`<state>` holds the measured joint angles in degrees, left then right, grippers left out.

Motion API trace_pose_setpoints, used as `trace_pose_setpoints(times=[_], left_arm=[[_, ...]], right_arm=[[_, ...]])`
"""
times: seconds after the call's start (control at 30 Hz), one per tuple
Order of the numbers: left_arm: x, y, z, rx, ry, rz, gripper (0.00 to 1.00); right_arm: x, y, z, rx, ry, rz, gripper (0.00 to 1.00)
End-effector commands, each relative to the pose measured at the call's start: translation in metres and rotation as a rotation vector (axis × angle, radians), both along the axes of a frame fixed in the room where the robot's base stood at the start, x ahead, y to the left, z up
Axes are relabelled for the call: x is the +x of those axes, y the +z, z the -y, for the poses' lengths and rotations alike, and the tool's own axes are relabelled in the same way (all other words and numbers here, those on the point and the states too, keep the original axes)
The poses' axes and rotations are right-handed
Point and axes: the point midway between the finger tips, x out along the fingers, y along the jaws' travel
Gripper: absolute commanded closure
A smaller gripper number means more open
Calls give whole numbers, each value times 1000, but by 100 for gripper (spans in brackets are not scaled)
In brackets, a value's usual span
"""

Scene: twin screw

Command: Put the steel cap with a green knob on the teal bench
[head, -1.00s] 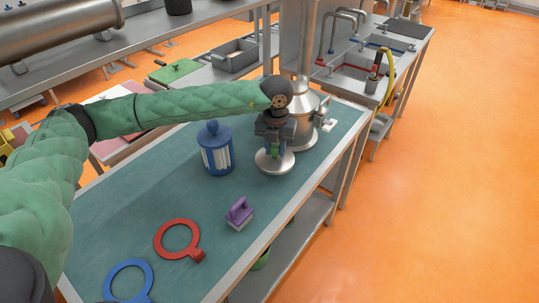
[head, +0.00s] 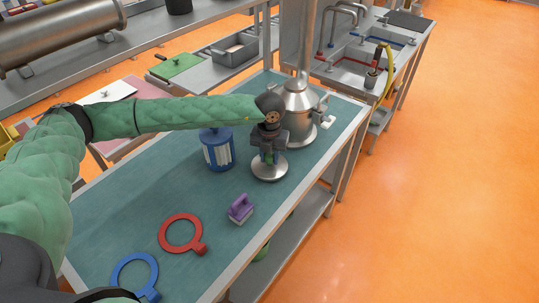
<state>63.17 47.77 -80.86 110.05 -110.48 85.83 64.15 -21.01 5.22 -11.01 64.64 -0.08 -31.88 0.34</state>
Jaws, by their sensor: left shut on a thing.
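The steel cap (head: 269,171) is a round, shiny disc with a green knob (head: 268,158) on top. My left gripper (head: 268,156) reaches down from above and is shut on the knob. The cap is at the teal bench (head: 125,210), in front of the steel vessel; I cannot tell whether its underside touches the bench top. The gripper hides most of the knob. My right gripper is not in view.
A steel vessel (head: 299,120) with a tall pipe stands just behind the cap. A blue-topped canister (head: 217,153) is to its left. A purple-handled brush (head: 240,208), a red ring (head: 181,234) and a blue ring (head: 135,271) lie nearer. Bench surface at left is clear.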

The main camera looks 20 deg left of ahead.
Motion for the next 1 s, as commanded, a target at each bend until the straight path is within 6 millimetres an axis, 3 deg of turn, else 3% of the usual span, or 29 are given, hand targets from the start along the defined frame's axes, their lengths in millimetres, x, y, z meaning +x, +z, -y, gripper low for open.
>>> trace_pose_setpoints(times=[0.27,0.3,0.4,0.83,0.93,1.0], left_arm=[[0,-2,0,0,0,1,100],[0,-1,0,0,0,0,65],[0,-1,0,0,0,0,49],[0,2,0,0,0,0,49],[1,6,0,0,0,2,49],[1,12,0,0,0,2,49]], right_arm=[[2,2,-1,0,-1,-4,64],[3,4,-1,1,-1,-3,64],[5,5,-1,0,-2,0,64],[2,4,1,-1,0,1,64],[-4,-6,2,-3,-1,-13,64],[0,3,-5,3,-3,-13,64]])
